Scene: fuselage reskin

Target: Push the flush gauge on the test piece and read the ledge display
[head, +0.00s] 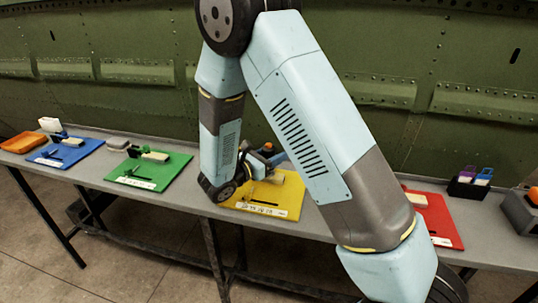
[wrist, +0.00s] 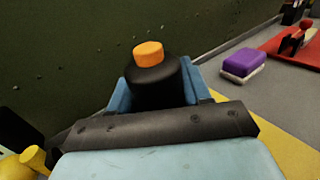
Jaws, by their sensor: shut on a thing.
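My gripper (head: 264,158) is low over the back of the yellow mat (head: 285,203), partly hidden by my arm. In the wrist view its blue fingers (wrist: 155,88) stand on both sides of a black round-bodied tool with an orange cap, which I take to be the flush gauge (wrist: 148,54). The gripper is shut on it. The orange cap also shows in the head view (head: 268,146). A pale block, possibly the test piece (head: 289,178), lies on the yellow mat. The gauge's lower end is hidden, so I cannot tell whether it touches anything. I cannot make out the ledge display.
A purple-topped block (wrist: 240,64) lies on the grey bench right of the gauge. Green (head: 150,171), blue (head: 66,153) and red (head: 437,220) mats hold other items. A black holder (head: 468,188) stands at right. The green riveted fuselage wall (head: 400,60) rises behind the bench.

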